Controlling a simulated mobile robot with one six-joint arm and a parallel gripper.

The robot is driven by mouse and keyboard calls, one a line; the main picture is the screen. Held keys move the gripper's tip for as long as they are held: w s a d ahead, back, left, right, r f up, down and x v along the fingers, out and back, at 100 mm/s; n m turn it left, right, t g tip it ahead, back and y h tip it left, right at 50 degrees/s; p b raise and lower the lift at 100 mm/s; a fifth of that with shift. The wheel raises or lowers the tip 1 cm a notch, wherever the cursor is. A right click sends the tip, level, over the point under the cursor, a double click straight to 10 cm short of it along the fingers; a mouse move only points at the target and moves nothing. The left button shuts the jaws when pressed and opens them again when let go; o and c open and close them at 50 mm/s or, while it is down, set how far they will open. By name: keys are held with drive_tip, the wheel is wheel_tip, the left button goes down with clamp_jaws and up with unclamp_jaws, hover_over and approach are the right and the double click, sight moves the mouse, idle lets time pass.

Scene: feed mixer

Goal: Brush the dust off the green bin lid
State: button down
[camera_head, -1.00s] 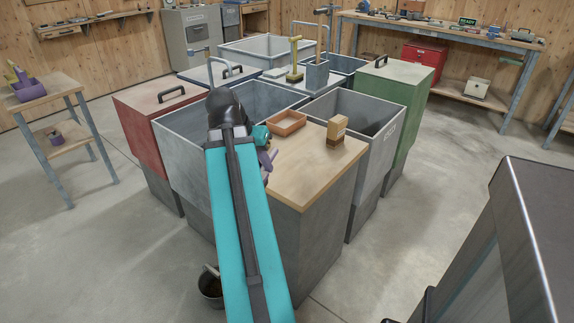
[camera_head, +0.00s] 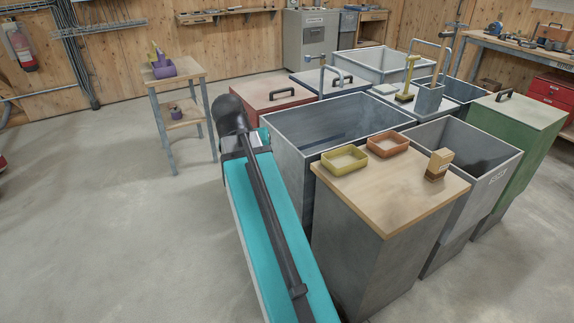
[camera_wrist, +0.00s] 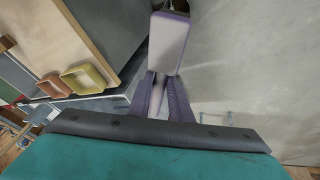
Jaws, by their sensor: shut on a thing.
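The green bin (camera_head: 537,138) stands at the right in the head view. My gripper (camera_wrist: 164,84) has purple fingers in the wrist view. It is shut on a pale grey tool with purple edges (camera_wrist: 168,45), which points away from the wrist over the floor. I cannot tell whether this is a brush. In the head view my gripper is hidden behind my arm. The gripper is well away from the green bin, left of the wooden-topped cabinet.
The wooden-topped cabinet (camera_head: 412,209) bears a yellow tray (camera_head: 345,159), an orange tray (camera_head: 388,145) and a tan block with a dark base (camera_head: 438,165). Open grey bins (camera_head: 292,150) and a red lidded bin (camera_head: 262,94) stand behind. A side table (camera_head: 178,76) holds a purple caddy.

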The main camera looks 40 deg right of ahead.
drive_tip(key=w+a+r+n+t+y+p, duration=0.1)
drive_tip(key=w+a+n, duration=0.3)
drive_tip(key=a, duration=1)
drive_tip(key=w+a+r+n+t+y+p, duration=0.1)
drive_tip(key=w+a+r+n+p, duration=0.2)
drive_tip(key=w+a, duration=0.4)
drive_tip(key=a+n, duration=0.1)
drive_tip(key=a, duration=0.7)
drive_tip(key=shift+a+t, duration=0.25)
drive_tip(key=shift+t, duration=0.15)
drive_tip(key=shift+w+d, duration=0.1)
drive_tip(key=shift+d, duration=0.05)
